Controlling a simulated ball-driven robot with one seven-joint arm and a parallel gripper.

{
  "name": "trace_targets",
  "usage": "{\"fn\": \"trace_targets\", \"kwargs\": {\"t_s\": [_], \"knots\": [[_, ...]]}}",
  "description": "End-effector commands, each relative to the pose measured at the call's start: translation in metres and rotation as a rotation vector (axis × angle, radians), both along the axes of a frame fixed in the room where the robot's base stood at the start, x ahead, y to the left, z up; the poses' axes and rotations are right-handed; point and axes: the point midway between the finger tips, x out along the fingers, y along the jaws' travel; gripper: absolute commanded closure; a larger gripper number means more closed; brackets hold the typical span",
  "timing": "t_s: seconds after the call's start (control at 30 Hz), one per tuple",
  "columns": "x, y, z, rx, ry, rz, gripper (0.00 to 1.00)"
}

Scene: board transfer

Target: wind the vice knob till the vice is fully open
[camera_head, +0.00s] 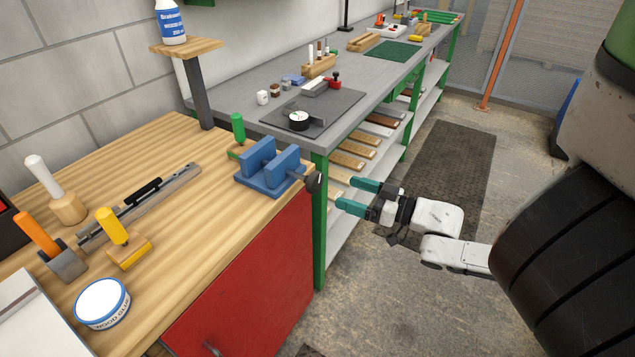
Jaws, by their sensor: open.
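The blue vice (268,168) stands at the right front corner of the wooden bench top. Its two upright jaws have a gap between them. The dark round vice knob (314,181) sticks out from the vice's right side, past the bench edge. My gripper (352,194) is to the right of the knob, over the floor in the picture, with its two green fingers pointing left toward it. The fingers are apart with nothing between them. The fingertips look close to the knob but apart from it.
The wooden bench (180,215) has a red front (250,275). A green-handled tool (238,130) stands just behind the vice. A grey workbench (290,90) with green legs and shelves runs behind. A dark floor mat (450,170) lies beyond my arm. The floor around my gripper is clear.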

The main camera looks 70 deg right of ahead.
Motion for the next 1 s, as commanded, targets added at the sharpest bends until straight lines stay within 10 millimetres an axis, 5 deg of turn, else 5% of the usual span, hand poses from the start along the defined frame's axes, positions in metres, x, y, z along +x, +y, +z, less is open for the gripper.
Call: {"fn": "trace_targets", "kwargs": {"t_s": [0.5, 1.0], "knots": [[0.084, -0.010, 0.000, 0.001, 0.002, 0.002, 0.12], [0.100, -0.013, -0.001, 0.001, 0.004, -0.001, 0.12]]}}
